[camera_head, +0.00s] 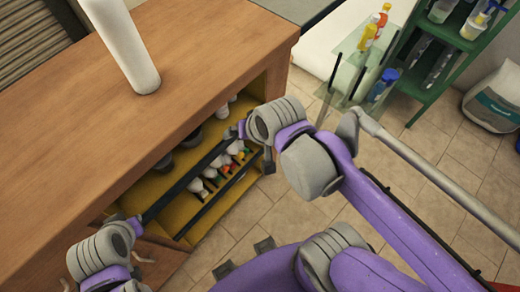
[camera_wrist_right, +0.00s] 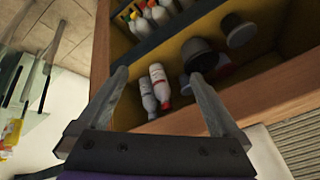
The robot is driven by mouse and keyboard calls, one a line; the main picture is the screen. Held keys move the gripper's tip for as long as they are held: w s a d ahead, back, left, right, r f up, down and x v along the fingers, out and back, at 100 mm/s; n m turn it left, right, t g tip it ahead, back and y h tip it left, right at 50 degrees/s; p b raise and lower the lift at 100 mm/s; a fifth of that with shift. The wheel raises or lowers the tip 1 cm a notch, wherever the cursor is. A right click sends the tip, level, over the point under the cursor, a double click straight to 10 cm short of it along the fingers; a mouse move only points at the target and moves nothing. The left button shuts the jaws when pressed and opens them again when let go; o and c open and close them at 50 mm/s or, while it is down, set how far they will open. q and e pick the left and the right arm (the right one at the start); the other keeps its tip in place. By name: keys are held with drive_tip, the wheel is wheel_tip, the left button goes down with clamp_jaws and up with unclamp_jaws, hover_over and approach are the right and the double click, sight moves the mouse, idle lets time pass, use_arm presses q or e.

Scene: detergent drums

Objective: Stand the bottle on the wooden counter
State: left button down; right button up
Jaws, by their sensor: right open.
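The wooden counter (camera_head: 200,55) fills the upper left of the head view, with an open yellow-lined shelf in its side. I cannot tell which one is the task's bottle. My right gripper (camera_wrist_right: 160,78) is open, with its fingers apart on either side of these bottles in the picture and nothing held. Its fingers are hard to make out in the head view. My left arm shows at the lower left, but its fingers do not.
A tall white cylinder (camera_head: 128,48) stands on the counter top; the wood around it is clear. More bottles (camera_head: 225,160) stand in the shelf behind a dark rail (camera_head: 185,178). Dark rounded containers (camera_wrist_right: 203,57) sit beside the two bottles. A green rack (camera_head: 432,92) stands at the upper right.

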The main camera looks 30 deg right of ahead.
drive_tip(key=s+d+f+n+h, duration=0.1)
drive_tip(key=s+d+f+n, duration=0.1)
drive_tip(key=s+f+n, duration=0.2)
drive_tip(key=shift+f+n, duration=0.3)
drive_tip(key=shift+f, duration=0.55)
drive_tip(key=shift+s, duration=0.1)
